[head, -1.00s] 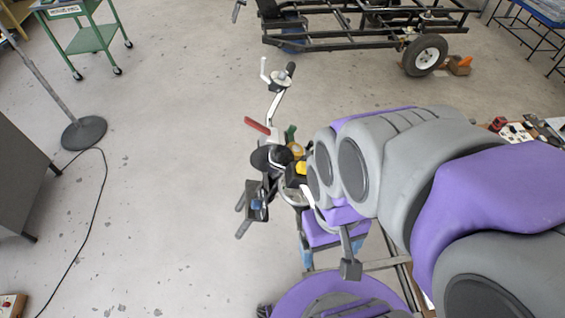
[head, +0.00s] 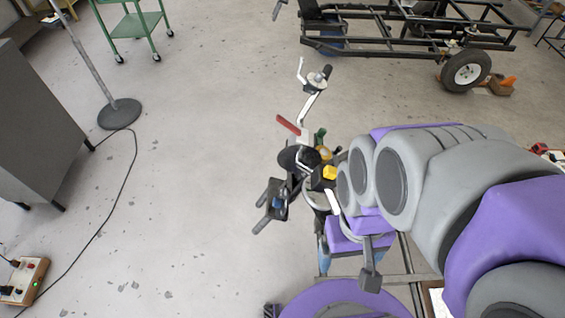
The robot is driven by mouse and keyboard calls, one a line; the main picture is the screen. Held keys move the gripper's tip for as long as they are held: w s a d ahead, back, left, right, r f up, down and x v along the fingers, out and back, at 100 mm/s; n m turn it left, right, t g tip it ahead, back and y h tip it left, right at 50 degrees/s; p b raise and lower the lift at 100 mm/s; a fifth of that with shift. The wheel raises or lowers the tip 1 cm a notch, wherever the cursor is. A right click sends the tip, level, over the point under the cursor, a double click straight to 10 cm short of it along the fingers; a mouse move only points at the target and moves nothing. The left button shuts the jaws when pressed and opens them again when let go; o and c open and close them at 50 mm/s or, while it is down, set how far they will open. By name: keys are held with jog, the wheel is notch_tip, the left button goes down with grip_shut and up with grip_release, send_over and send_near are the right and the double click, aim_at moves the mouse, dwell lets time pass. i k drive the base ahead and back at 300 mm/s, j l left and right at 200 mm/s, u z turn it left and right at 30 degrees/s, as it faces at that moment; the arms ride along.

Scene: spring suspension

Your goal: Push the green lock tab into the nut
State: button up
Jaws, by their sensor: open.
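A small green piece (head: 320,138), which looks like the lock tab, shows in the head view on a crowded mechanism near the middle. A brass-yellow round part (head: 324,154) sits just below it; I cannot tell if this is the nut. My grey and purple arm hides the mechanism's right side.
A grey cabinet (head: 35,120) stands at the left, with a pole stand on a round base (head: 119,113) and a cable on the floor. A power strip (head: 25,281) lies lower left. A wheeled black frame (head: 395,45) stands behind. The floor left of my gripper is clear.

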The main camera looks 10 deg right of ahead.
aim_at(323, 132)
jog(key=u, duration=0.65)
jog(key=i+j, duration=0.15)
jog(key=j, duration=0.25)
jog(key=i+j+u, duration=0.15)
jog(key=j, duration=0.2)
jog(key=i+j, duration=0.2)
jog(key=j, duration=0.15)
jog(key=i+j+u, duration=0.1)
jog(key=j, duration=0.25)
jog(key=i+j+z, duration=0.1)
jog(key=i+z, duration=0.15)
jog(key=i, duration=0.25)
jog(key=i+j+z, duration=0.25)
jog(key=i, duration=0.25)
jog(key=i+j+z, duration=0.25)
jog(key=i, duration=0.2)
jog(key=i+l+z, duration=0.1)
jog(key=i+z, duration=0.25)
jog(key=z, duration=0.15)
jog(key=i+z, duration=0.3)
jog(key=z, duration=0.15)
jog(key=i+j+z, duration=0.2)
jog(key=z, duration=0.3)
jog(key=i+j+z, duration=0.55)
jog(key=z, duration=0.25)
jog(key=i+j+z, duration=0.4)
jog(key=z, duration=0.25)
jog(key=i, duration=0.1)
